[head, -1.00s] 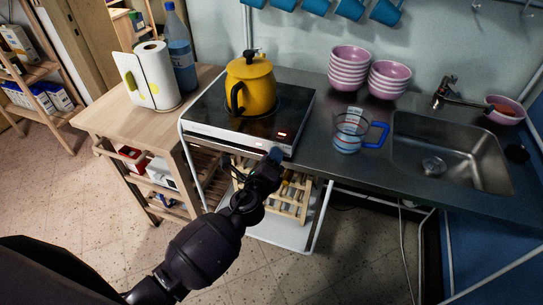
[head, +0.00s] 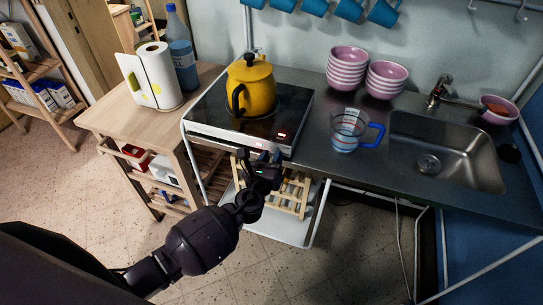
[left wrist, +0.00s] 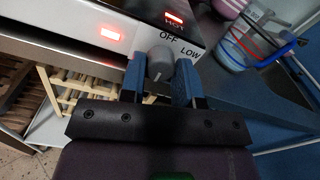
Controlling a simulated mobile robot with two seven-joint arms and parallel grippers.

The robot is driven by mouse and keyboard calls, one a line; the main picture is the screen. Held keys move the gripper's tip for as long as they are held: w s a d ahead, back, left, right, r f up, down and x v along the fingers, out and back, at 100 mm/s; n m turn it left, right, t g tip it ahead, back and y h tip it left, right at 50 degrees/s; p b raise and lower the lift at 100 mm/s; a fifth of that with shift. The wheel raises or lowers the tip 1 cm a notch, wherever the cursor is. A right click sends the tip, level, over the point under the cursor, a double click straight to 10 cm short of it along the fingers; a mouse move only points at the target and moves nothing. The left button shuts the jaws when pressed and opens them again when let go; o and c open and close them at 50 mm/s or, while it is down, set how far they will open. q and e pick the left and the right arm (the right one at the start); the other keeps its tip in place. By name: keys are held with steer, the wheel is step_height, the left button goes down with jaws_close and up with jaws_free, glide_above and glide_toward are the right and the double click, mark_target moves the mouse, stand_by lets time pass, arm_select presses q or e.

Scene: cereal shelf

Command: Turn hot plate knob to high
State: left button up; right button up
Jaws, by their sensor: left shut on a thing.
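The hot plate (head: 205,118) is a black glass top with a silver front, on the counter, with red lit displays. Its grey knob (left wrist: 160,62) shows in the left wrist view on the front face, with OFF and LOW printed beside it and a pale line on it. My left gripper (left wrist: 160,78) has its two blue fingers on either side of the knob and is shut on it. In the head view my left gripper (head: 264,157) is at the hot plate's front right and hides the knob. HIGH is not readable. My right gripper is not in view.
A yellow kettle (head: 251,90) stands on the hot plate. A measuring cup (head: 345,133) with a blue handle stands to its right, beside the sink (head: 450,150). Pink bowls (head: 347,70) are stacked behind. A wooden rack (head: 288,192) is below the hot plate.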

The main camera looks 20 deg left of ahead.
arm_select(q)
steer(key=shift+m, duration=0.3)
steer(key=o, duration=0.9)
steer(key=shift+o, duration=0.2)
steer(key=s, duration=1)
steer(key=shift+s+a+b, duration=0.15)
steer(key=shift+s+b, duration=0.15)
steer(key=shift+s, duration=0.1)
